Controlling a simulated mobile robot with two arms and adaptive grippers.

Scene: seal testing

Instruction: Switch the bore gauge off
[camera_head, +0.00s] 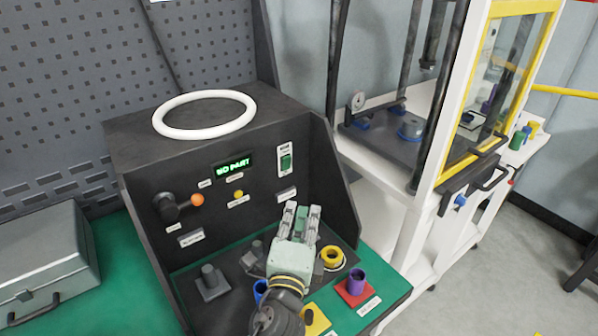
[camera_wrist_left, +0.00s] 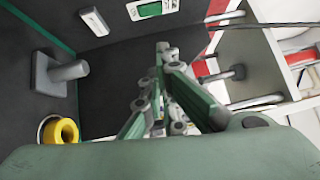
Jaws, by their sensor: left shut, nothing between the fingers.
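The bore gauge (camera_head: 140,142) is a dark box with a sloping front panel. Its display (camera_head: 233,166) is lit and reads "NO PART" in green. A green rocker switch (camera_head: 286,162) on a white plate sits at the panel's right. It also shows as a green switch in a white frame at the top of the left wrist view (camera_wrist_left: 150,9). My left gripper (camera_head: 302,208) is shut and empty. It is in front of the panel, below the switch and apart from it. In the left wrist view its fingers (camera_wrist_left: 166,50) point towards the panel. My right gripper is not in view.
A white ring (camera_head: 205,132) lies on the gauge's top. An orange-tipped lever (camera_head: 197,200) and a yellow button (camera_head: 238,194) are on the panel. A grey post (camera_head: 211,280), a yellow ring (camera_head: 332,257) and a purple cup (camera_head: 356,281) stand below. The gauge's side wall rises to the right.

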